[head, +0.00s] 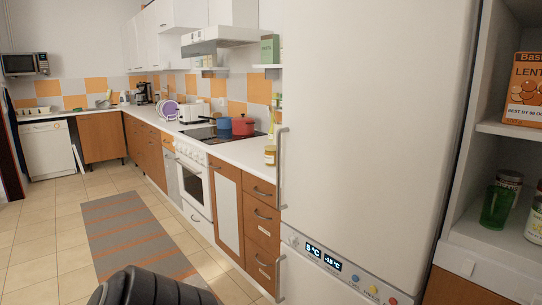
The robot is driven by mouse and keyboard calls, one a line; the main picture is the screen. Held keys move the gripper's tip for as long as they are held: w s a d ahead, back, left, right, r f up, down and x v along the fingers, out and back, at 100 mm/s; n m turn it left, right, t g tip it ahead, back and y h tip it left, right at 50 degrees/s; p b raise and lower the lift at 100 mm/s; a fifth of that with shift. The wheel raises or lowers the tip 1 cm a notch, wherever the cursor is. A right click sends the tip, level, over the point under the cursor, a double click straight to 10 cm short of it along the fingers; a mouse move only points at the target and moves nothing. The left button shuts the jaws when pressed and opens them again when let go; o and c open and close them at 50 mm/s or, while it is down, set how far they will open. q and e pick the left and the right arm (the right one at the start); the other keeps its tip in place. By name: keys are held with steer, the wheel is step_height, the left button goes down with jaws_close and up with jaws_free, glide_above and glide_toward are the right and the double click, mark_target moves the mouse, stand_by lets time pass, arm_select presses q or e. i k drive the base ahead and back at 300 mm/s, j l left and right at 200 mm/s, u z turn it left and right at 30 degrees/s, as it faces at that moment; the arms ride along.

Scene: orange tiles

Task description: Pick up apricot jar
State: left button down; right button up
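A small jar (270,155) with yellowish contents or label stands upright on the white counter, close to the fridge's left side. I cannot read its label, so I cannot tell whether it is the apricot jar. Another jar (509,180) with a dark lid stands on the right shelf behind a green glass. A further jar (536,218) is cut off by the right edge. Neither of my grippers is in view.
A tall white fridge (370,130) fills the middle. Its handles stick out on the left. The white counter (240,148) runs back left, with red (243,126) and blue pots on the hob. A lentil box (524,90) sits on the upper right shelf.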

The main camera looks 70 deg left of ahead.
mark_target(270, 151)
steer(key=j+u, duration=0.2)
steer(key=j, duration=0.55)
steer(key=u, duration=1.95)
steer(key=i+j+z, duration=0.1)
steer(key=z, duration=0.4)
steer(key=i+j+z, duration=0.15)
steer(key=z, duration=0.35)
steer(key=i+j+z, duration=0.2)
steer(key=j, duration=0.2)
steer(key=j+z, duration=0.2)
steer(key=j, duration=0.2)
steer(key=i+j, duration=0.1)
steer(key=j, duration=0.3)
steer(key=i+j+z, duration=0.1)
steer(key=j, duration=0.3)
steer(key=i+j, duration=0.1)
steer(key=j, duration=0.25)
steer(key=i+j+z, duration=0.1)
steer(key=j, duration=0.3)
